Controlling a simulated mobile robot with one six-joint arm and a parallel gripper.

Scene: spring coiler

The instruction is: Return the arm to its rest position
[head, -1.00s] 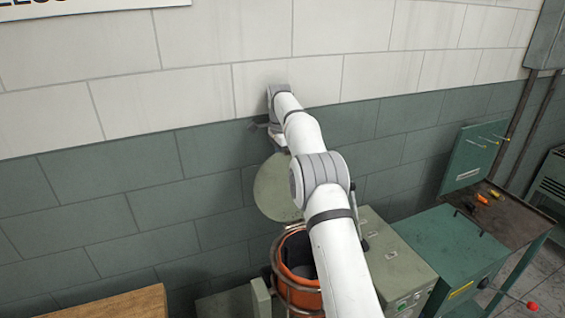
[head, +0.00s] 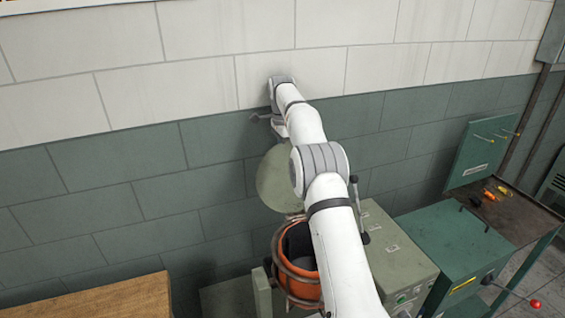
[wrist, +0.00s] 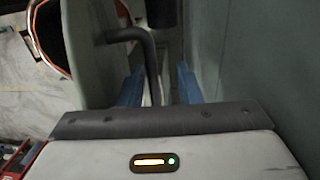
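My arm reaches up and away toward the wall, and my gripper (head: 264,118) is small at its far end, above the round lid. In the wrist view, its two blue fingers (wrist: 160,86) stand apart. A dark bent rod (wrist: 148,55) shows in line with the gap between them; I cannot tell whether it touches a finger. The grey-green round lid (head: 276,180) stands raised behind the orange pot (head: 300,275). My arm partly hides both. In the wrist view, a grey-green panel (wrist: 95,60) is close on the left.
A grey-green box (head: 395,255) with a dark lever stands right of the pot. Further right are a green machine (head: 450,245) with a red-knobbed handle and a dark bench (head: 515,212) with tools. A wooden top (head: 110,300) is at lower left. The wall (head: 120,185) is close behind the gripper.

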